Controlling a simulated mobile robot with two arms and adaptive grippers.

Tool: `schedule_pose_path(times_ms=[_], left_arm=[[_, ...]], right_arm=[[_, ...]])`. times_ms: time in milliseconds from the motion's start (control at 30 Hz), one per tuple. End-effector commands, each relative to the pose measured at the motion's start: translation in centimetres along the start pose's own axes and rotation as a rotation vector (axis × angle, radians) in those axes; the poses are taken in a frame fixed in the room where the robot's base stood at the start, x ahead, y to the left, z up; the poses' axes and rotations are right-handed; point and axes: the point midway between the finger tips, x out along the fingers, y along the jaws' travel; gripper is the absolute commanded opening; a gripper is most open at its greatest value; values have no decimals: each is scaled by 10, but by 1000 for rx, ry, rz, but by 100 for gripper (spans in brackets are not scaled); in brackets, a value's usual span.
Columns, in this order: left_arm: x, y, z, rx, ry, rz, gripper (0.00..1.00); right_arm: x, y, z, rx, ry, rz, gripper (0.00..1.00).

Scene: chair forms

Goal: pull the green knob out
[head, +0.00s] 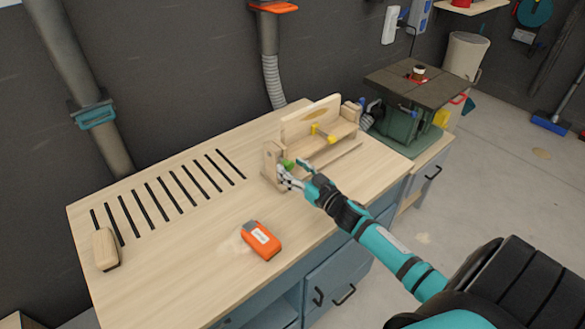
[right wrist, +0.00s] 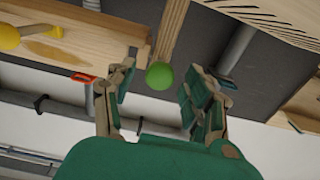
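The green knob (head: 287,164) is on the left end of a wooden jig (head: 272,163) on the workbench. In the right wrist view the green knob (right wrist: 159,75) is a round ball at the end of a wooden post (right wrist: 169,30). My right gripper (head: 286,176) is at the knob in the head view. In the right wrist view my right gripper (right wrist: 159,88) has its fingers apart, one on each side of the knob, with gaps showing between them and it. My left gripper is not in view.
The jig's yellow knob (head: 322,132) is right of the green one. An orange box-like tool (head: 262,240) and a wooden block (head: 104,249) lie on the workbench (head: 180,245). A green machine (head: 405,122) stands at the right.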

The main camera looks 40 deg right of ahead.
Motion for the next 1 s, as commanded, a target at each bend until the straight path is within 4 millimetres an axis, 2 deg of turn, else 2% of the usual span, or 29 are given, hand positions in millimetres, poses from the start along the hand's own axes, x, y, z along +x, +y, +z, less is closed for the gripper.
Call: schedule_pose_path(times_ms=[233, 367, 800, 1000], left_arm=[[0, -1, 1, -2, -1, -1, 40], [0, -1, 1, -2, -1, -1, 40], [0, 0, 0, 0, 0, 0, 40], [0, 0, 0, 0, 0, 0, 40]], right_arm=[[-1, 0, -1, 0, 1, 1, 53], [-11, 0, 0, 0, -1, 0, 53], [-97, 0, 0, 1, -2, 2, 53], [-118, 0, 0, 1, 0, 2, 53]])
